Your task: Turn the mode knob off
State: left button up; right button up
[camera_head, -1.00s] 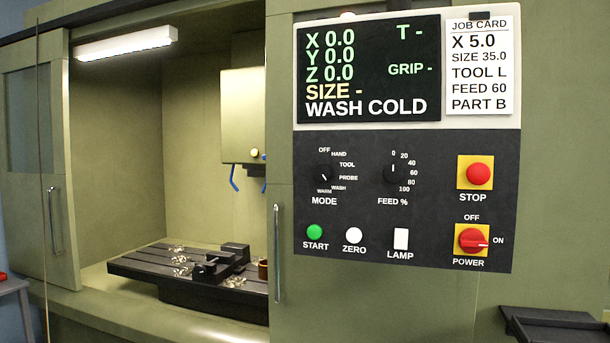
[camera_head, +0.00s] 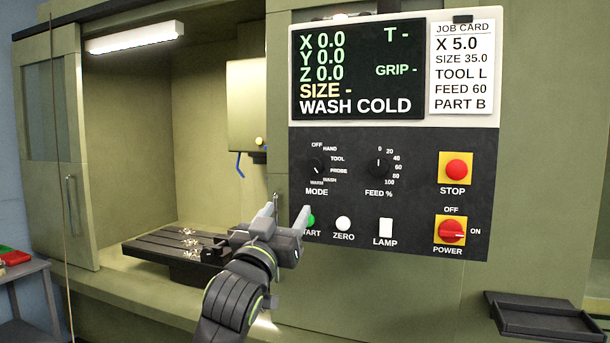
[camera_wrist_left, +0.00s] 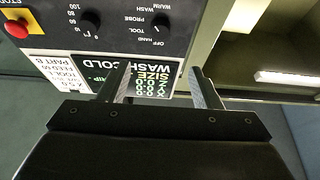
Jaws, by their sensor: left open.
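The mode knob (camera_head: 316,167) is a small black round knob at the upper left of the dark control panel. Its labels run from OFF at the top through HAND, TOOL and PROBE to WASH and WARM below. Its pointer mark seems to face lower right, toward WASH; the screen reads WASH COLD. My left gripper (camera_head: 287,213) is open and empty, below and left of the knob, and its finger partly covers the START button. In the left wrist view the picture is upside down; the knob (camera_wrist_left: 160,21) lies above the open fingers (camera_wrist_left: 160,75), apart from them. My right gripper is not in view.
The feed knob (camera_head: 379,168) is right of the mode knob. The STOP button (camera_head: 456,169) and red POWER switch (camera_head: 451,231) are farther right. START (camera_head: 311,220), ZERO (camera_head: 343,223) and LAMP (camera_head: 385,231) are below. A door handle (camera_head: 277,205) stands behind my left gripper.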

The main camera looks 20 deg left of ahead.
aim_at(313, 169)
pick_arm(q)
jog(key=p+x, duration=0.2)
jog(key=x, duration=0.6)
jog(key=p+x, duration=0.3)
jog(key=x, duration=0.6)
jog(key=shift+w+f, duration=0.2)
jog(key=shift+c, duration=0.5)
